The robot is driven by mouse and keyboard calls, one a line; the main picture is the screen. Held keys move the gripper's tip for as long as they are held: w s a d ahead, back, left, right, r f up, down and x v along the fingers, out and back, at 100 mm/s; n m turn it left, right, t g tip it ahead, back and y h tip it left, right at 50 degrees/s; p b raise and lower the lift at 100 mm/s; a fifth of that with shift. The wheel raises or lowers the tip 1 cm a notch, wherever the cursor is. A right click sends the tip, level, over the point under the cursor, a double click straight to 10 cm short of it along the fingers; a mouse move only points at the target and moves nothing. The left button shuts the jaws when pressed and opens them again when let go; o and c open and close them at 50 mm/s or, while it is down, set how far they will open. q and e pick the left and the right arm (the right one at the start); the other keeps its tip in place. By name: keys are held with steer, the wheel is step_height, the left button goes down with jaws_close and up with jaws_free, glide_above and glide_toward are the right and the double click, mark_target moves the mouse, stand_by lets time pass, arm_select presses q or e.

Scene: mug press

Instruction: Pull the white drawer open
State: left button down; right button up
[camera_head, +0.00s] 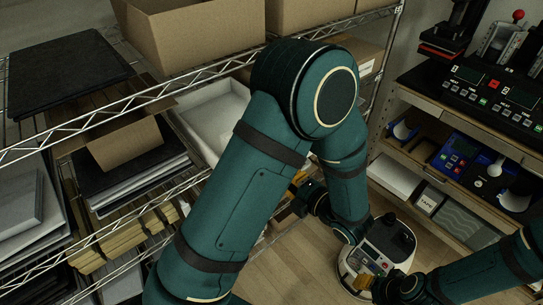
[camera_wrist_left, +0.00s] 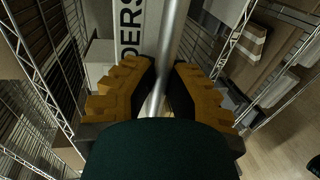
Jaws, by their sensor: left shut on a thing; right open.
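A white open-topped box (camera_head: 222,118), which looks like the white drawer, sits on the wire shelf, partly hidden behind my left arm. My left gripper (camera_head: 299,186) is low beyond that arm and mostly hidden in the head view. In the left wrist view its orange fingers (camera_wrist_left: 160,88) are shut on a round metal bar (camera_wrist_left: 173,42). I cannot tell whether the bar belongs to the drawer. My right gripper (camera_head: 368,282) is open and empty at the lower right, above my base.
Wire shelving with cardboard boxes (camera_head: 195,32), black folders and paper stacks fills the left. A wooden bench (camera_head: 452,122) with control panels and trays stands at the right. Wooden floor (camera_head: 300,270) shows between them.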

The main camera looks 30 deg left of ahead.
arm_select(q)
steer(key=shift+f+p+v, duration=0.2)
steer(key=shift+p+v, duration=0.05)
steer(key=shift+v, duration=0.65)
steer(key=shift+f+p+v, duration=0.15)
steer(key=shift+p+v, duration=0.1)
steer(key=shift+v, duration=0.65)
steer(key=shift+f+p+v, duration=0.2)
steer(key=shift+p+v, duration=0.05)
steer(key=shift+v, duration=0.65)
steer(key=shift+d, duration=0.1)
steer(key=c, duration=1)
jaws_free()
steer(key=shift+v, duration=3.75)
steer(key=shift+s+d+f, duration=0.1)
